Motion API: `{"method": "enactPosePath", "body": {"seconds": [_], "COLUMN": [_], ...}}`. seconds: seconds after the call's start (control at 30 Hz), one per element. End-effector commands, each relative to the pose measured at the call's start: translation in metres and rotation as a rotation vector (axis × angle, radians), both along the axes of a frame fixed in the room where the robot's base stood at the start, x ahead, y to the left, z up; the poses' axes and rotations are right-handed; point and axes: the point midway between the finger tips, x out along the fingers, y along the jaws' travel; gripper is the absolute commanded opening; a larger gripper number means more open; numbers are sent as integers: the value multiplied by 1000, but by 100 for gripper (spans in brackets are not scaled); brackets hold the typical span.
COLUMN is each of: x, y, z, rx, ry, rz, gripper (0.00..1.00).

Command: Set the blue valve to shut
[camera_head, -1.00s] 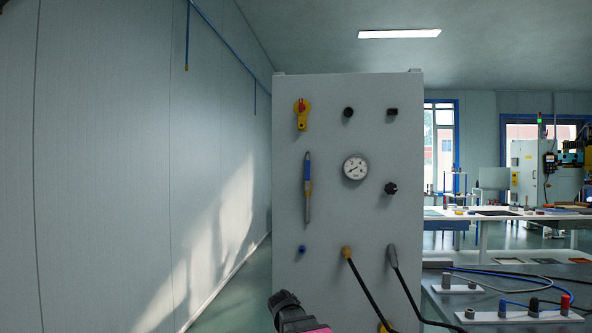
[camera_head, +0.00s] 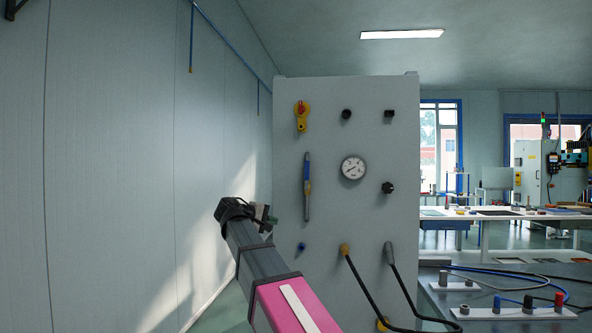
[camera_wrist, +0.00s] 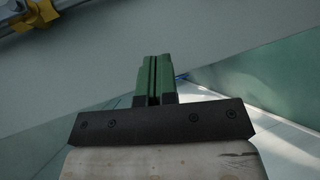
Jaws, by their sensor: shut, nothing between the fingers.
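The blue valve (camera_head: 307,172) is on the left half of the grey panel. Its long blue handle points straight up, in line with the grey pipe below, with a yellow part between them. In the wrist view, a yellow piece on a grey bar (camera_wrist: 28,16) shows at the top left corner, probably part of this valve. My gripper (camera_head: 268,217) is in front of the panel's left edge, left of the valve's lower end and apart from it. In the wrist view its green fingers (camera_wrist: 154,62) are together with nothing between them.
The panel (camera_head: 350,225) also bears a red-and-yellow switch (camera_head: 302,115), a gauge (camera_head: 354,168), black knobs, a small blue knob (camera_head: 302,246) and two cable plugs (camera_head: 346,250). A wall (camera_head: 110,170) is at left; a bench with connectors stands at right.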

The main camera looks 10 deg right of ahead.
Motion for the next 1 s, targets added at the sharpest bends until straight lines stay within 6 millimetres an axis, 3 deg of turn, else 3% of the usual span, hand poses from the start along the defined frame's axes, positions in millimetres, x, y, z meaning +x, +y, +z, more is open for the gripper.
{"method": "enactPosePath", "body": {"seconds": [0.03, 0.2, 0.3, 0.4, 0.67, 1.0], "x": [0, -17, -28, -36, -37, -12], "y": [8, 26, 32, 36, 29, -19], "z": [30, 114, 149, 173, 185, 184], "rx": [-33, -140, -185, -213, -231, -231], "ry": [-25, -92, -123, -142, -153, -152], "rz": [-5, -38, -58, -72, -84, -85], "gripper": [0, 0, 0, 0, 0, 0]}}
